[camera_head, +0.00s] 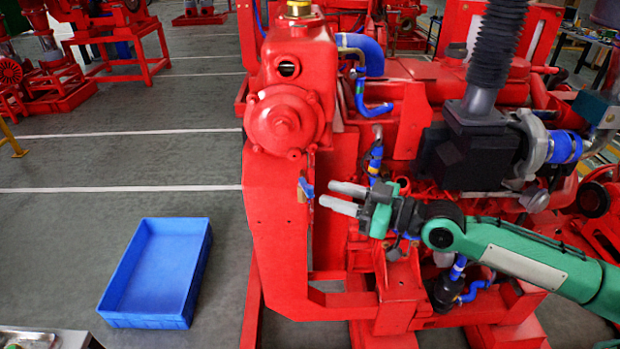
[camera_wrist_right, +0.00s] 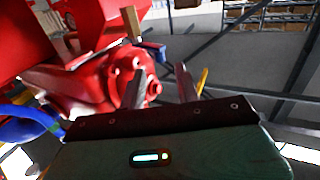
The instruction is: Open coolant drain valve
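The coolant drain valve (camera_head: 306,189) is a small brass-coloured fitting with a blue handle, on the side of the red pumpset (camera_head: 275,215). In the right wrist view, its blue handle (camera_wrist_right: 150,48) and brass part show beyond my fingertips. My right gripper (camera_head: 341,197) reaches in from the right, its two grey fingers apart and pointing at the valve. A small gap shows between the fingertips and the valve in the head view. In the right wrist view, the gripper (camera_wrist_right: 160,75) is open and empty. My left gripper is not in view.
A blue tray (camera_head: 195,290) lies empty on the grey floor left of the pumpset. Blue hoses (camera_head: 365,52) and a black housing (camera_head: 470,155) sit on the engine above my right arm. Red frame parts lie below it. The floor left of the pumpset is mostly clear.

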